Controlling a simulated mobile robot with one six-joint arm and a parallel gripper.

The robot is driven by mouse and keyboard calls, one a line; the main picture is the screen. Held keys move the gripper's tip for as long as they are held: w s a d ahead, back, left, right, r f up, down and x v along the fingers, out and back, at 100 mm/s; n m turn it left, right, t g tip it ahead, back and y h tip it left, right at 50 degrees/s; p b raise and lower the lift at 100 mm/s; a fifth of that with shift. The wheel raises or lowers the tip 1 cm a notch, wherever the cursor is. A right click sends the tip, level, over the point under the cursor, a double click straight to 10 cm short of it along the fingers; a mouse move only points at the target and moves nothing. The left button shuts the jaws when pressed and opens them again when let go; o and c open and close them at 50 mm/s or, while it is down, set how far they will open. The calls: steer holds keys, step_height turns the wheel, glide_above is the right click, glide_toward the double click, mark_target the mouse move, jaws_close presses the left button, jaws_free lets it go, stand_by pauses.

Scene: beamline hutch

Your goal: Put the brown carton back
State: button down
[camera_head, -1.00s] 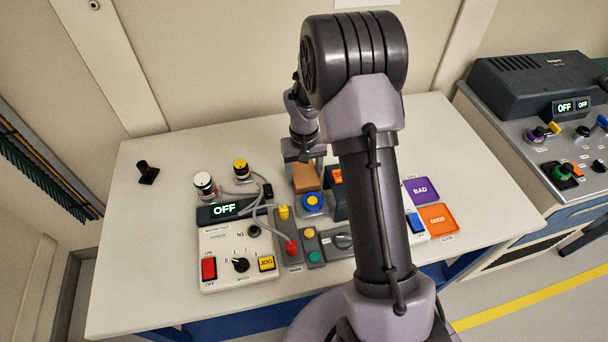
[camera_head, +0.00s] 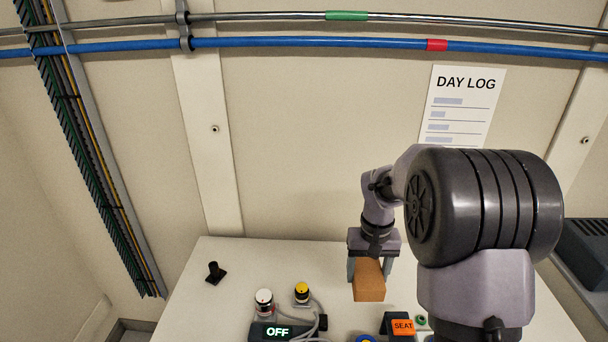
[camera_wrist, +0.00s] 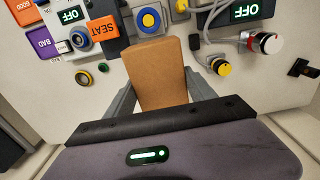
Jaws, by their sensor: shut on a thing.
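The brown carton (camera_head: 369,282) is held in my gripper (camera_head: 368,268), above the back part of the white table. In the wrist view the carton (camera_wrist: 157,72) sits between the two grey fingers of my gripper (camera_wrist: 160,100), which is shut on it. The carton appears clear of the table. In the head view, my arm covers part of the table to the right.
The table (camera_head: 225,262) has free room at its back left around a small black post (camera_head: 214,272). A white-topped knob (camera_head: 264,298), a yellow-topped knob (camera_head: 302,292), an OFF display (camera_head: 278,332) and an orange SEAT block (camera_head: 403,327) stand near the front. The wall rises behind.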

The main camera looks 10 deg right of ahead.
steer(key=s+a+f+b, duration=0.1)
steer(key=s+a+f, duration=0.1)
steer(key=a, duration=0.1)
steer(key=s+a+f+n+b, duration=0.1)
steer(key=s+a+f, duration=0.2)
steer(key=s+a+f+n+b, duration=0.1)
steer(key=s+a+f, duration=0.1)
steer(key=a+f, duration=0.1)
steer(key=shift+s+a+f+b, duration=0.1)
steer(key=shift+s+f+b, duration=0.1)
steer(key=shift+f+b, duration=0.1)
steer(key=shift+r, duration=0.1)
steer(key=r+m+p, duration=0.2)
glide_above(350, 319)
step_height(350, 319, down, 11)
steer(key=b, duration=0.4)
steer(key=shift+w+r, duration=0.1)
steer(key=shift+r, duration=0.15)
steer(key=shift+c, duration=1.6)
jaws_free()
